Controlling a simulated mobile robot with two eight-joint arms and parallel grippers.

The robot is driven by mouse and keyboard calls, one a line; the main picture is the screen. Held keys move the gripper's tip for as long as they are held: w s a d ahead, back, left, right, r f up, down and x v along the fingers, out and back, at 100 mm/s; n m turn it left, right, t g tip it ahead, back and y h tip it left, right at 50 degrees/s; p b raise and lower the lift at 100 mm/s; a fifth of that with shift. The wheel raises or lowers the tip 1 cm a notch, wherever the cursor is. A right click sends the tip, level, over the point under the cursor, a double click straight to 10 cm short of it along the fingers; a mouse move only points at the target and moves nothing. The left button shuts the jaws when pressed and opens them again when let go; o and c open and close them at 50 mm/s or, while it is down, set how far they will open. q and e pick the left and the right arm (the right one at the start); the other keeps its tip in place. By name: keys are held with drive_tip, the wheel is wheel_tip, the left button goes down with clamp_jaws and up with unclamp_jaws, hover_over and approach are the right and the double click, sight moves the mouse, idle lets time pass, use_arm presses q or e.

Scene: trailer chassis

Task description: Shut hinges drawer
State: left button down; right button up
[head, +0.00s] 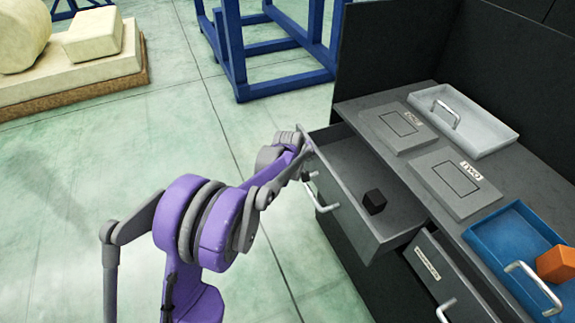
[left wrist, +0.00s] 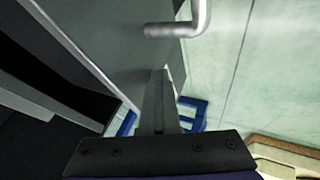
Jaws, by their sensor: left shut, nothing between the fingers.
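A grey drawer (head: 345,207) stands pulled out of the dark cabinet, with a small black cube (head: 374,201) inside it. Its front carries a silver handle (head: 318,196), which also shows in the left wrist view (left wrist: 178,28). No readable label shows on this drawer, so I cannot tell if it is the hinges one. My left gripper (head: 303,160) is at the far end of the drawer front, beside the handle and not around it. In the left wrist view its fingers (left wrist: 158,85) are together and empty, close to the front panel; contact is unclear. My right gripper is out of view.
A second drawer (head: 440,270) with a label sits nearer, apparently closed. On the cabinet top are a white tray (head: 490,125), two grey plates (head: 396,128) (head: 455,184) and a blue tray (head: 500,235) with an orange block (head: 556,264). Blue frames (head: 240,60) stand behind; the floor at left is open.

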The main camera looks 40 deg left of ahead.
use_arm(q)
drive_tip(key=w+d, duration=0.6)
drive_tip(key=w, duration=0.5)
drive_tip(key=shift+d, duration=0.4)
drive_tip(key=shift+r, duration=0.15)
